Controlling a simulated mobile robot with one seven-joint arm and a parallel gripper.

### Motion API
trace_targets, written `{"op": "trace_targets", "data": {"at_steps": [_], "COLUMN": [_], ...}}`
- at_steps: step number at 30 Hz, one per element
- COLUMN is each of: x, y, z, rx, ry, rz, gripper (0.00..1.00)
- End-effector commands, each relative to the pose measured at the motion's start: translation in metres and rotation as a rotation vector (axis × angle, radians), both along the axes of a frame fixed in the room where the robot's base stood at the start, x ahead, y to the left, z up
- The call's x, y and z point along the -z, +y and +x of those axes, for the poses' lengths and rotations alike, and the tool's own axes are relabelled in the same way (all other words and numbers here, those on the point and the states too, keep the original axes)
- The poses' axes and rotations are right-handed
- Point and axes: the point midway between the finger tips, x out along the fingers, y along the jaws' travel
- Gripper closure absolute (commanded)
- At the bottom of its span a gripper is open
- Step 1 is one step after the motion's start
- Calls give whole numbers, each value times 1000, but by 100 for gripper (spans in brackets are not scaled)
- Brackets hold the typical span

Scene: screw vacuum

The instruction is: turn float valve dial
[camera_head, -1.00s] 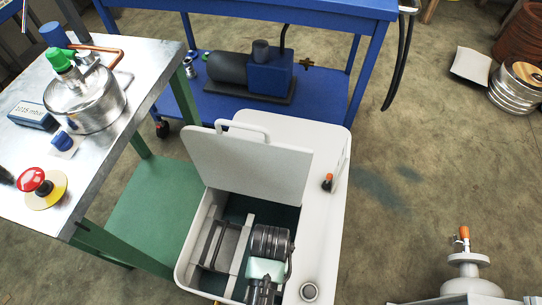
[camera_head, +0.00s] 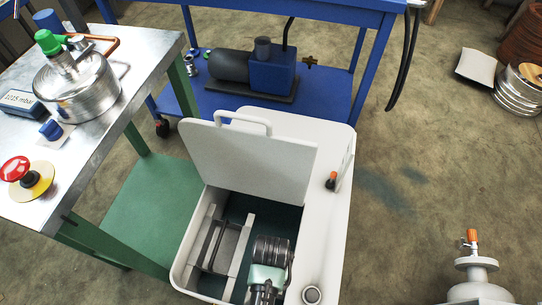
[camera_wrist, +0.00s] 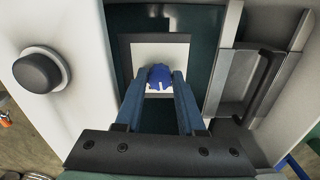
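In the wrist view the blue dial (camera_wrist: 160,74) sits on a square white plate (camera_wrist: 178,55) within a dark frame, down inside the open white tank (camera_head: 340,200). The two fingers of my gripper (camera_wrist: 161,84) reach down to it, one close on each side. Their tips overlap the dial's lower edges, and I cannot tell whether they press on it. Pale marks show on the dial's near side. In the head view my wrist hides the dial and the fingertips.
The tank's raised lid (camera_head: 250,160) stands behind my wrist. A grey panel with a dark bar handle (camera_wrist: 262,88) lies right of the fingers in the wrist view. A black round knob (camera_wrist: 38,70) is on the left rim. A metal bench (camera_head: 95,130) stands left of the tank.

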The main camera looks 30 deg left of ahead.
Motion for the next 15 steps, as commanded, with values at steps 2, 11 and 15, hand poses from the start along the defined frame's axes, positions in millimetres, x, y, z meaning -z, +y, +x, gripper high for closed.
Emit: {"op": "trace_targets", "data": {"at_steps": [2,11,15], "x": [0,-2,-3], "y": [0,0,-1], "z": [0,0,0], "rx": [0,-19,-70], "ry": [0,0,1], "rz": [0,0,-1], "gripper": [100,100,100]}}
